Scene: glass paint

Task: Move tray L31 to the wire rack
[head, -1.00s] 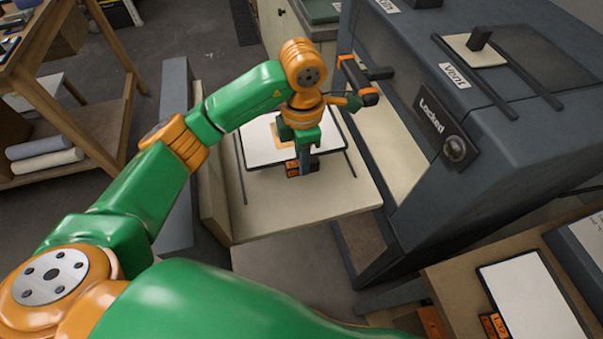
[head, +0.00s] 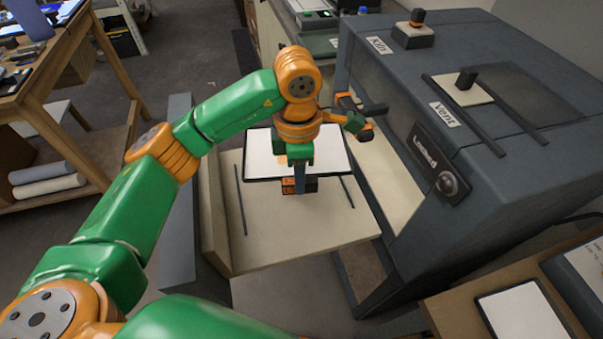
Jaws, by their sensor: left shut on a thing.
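A white tray with a dark rim (head: 262,158) is in my left gripper (head: 299,184), which is shut on the tray's near edge by the orange label block. The label's text is too small to read here. The tray appears raised a little above the beige lowered door shelf (head: 290,234), overlapping the dark rails on it. My wrist hides the middle of the tray. My right gripper is not in view. I see no wire rack.
Another white tray (head: 524,312) lies on a wooden bench at lower right. A wooden table (head: 50,75) with rolls below stands at left.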

